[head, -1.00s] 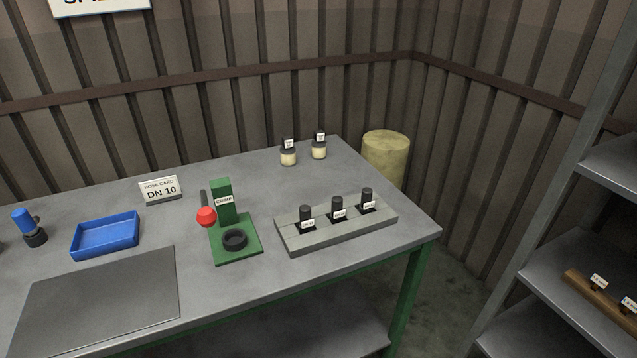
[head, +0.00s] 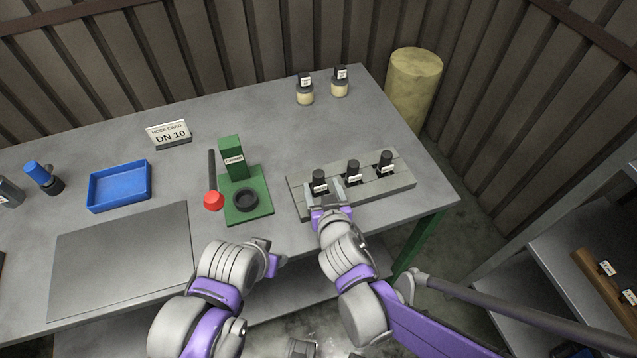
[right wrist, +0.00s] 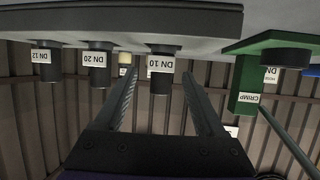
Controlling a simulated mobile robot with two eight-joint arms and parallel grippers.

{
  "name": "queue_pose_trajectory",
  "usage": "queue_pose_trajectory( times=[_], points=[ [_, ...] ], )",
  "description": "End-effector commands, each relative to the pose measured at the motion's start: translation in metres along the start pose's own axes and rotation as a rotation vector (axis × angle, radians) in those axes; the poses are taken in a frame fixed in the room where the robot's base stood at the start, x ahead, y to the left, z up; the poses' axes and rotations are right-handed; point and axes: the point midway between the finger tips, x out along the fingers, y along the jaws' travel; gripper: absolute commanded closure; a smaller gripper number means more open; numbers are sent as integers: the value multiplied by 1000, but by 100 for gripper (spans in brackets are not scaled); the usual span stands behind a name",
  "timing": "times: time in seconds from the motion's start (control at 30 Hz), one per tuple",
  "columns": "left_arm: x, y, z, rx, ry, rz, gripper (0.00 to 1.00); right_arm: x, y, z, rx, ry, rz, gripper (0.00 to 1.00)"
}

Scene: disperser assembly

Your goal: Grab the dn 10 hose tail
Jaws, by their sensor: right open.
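The DN 10 hose tail (head: 319,175) is a dark upright cylinder with a white label. It stands leftmost in the grey rack (head: 403,188) in the head view. The upside-down right wrist view shows its DN 10 label (right wrist: 160,64). My right gripper (head: 325,190) is open at the rack's front, pointing at this tail. In the right wrist view, the tail shows between the two spread fingers (right wrist: 160,88), with no visible contact. My left arm's end (head: 275,262) is over the table's front edge; its jaws cannot be made out.
Two similar tails, DN 20 (right wrist: 96,62) and DN 12 (right wrist: 42,58), stand in the same rack. A green crimp press (head: 232,158) with a red-knobbed lever is left of the rack. A hose card (head: 170,134) reads DN 10. A blue tray (head: 120,188) lies further left.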

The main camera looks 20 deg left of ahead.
Motion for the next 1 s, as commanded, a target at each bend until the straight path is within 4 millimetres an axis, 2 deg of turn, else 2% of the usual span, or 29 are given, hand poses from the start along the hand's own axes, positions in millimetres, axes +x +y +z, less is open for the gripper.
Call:
queue_pose_trajectory(
  times=[0.27,0.5,0.6,0.83,1.0],
  points=[
    [0,0,0,0,0,0,50,23,-1,-2,1,-1,1,28],
    [0,0,0,0,0,0,50,57,-3,-4,2,-1,2,28],
    [0,0,0,0,0,0,50,63,-3,-4,1,-1,1,28],
    [0,0,0,0,0,0,50,64,-3,-4,1,-1,1,28],
    [0,0,0,0,0,0,50,64,-3,-4,1,-1,1,59]
  ],
)
